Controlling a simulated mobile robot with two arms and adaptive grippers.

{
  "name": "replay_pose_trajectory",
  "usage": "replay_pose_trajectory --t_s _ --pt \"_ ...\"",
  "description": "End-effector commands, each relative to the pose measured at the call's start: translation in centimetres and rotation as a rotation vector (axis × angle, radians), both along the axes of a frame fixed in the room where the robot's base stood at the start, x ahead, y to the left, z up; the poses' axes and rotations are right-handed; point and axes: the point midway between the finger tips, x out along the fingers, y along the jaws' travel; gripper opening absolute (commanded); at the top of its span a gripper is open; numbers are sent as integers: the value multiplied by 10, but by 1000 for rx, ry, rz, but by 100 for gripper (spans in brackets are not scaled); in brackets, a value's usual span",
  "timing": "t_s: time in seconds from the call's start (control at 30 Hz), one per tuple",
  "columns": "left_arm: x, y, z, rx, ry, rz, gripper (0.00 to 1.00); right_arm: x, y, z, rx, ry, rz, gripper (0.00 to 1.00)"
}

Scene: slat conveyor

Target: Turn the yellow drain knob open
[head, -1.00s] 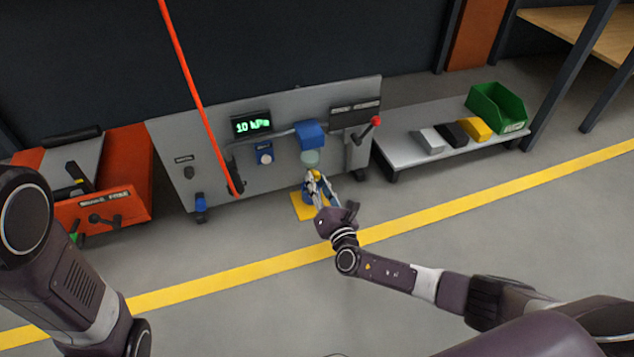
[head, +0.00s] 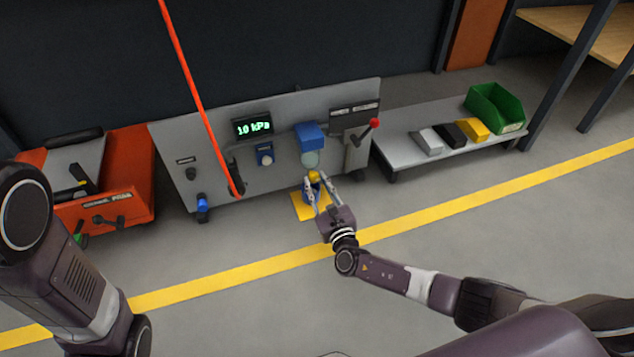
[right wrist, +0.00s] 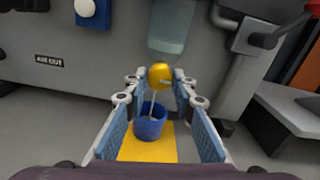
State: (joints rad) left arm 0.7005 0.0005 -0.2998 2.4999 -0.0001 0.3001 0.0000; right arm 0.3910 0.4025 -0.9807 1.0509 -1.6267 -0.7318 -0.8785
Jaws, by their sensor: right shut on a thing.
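The yellow drain knob (head: 313,176) sits just under a clear bowl (head: 310,159) on the front of the grey panel. It also shows in the right wrist view (right wrist: 159,76), between the tips of my fingers. My right gripper (head: 317,186) is shut on the knob. In the right wrist view, its blue-padded fingers (right wrist: 161,84) stand on both sides of it. A thin pale line runs from the knob down to a blue bucket (right wrist: 149,125); I cannot tell whether it is liquid or a handle. My left gripper is out of view.
The bucket stands on a yellow mat (right wrist: 150,151). The panel carries a display (head: 252,127) reading 10 kPa, a red-tipped lever (head: 375,123) and a blue regulator box (head: 309,136). A low bench (head: 395,157) with blocks and a green bin (head: 495,107) stands right.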

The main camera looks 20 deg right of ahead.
Motion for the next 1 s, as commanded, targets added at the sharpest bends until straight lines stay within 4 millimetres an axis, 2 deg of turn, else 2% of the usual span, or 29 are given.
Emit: replay_pose_trajectory --t_s 0.67,0.7,0.83,1.0 --pt "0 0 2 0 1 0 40 0 0 0 -61 -2 0 0" --pt "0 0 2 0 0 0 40 0 0 0 -61 -2 0 28" --pt "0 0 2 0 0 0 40 0 0 0 -60 -2 0 42" --pt "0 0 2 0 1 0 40 0 0 0 -59 -2 0 42"
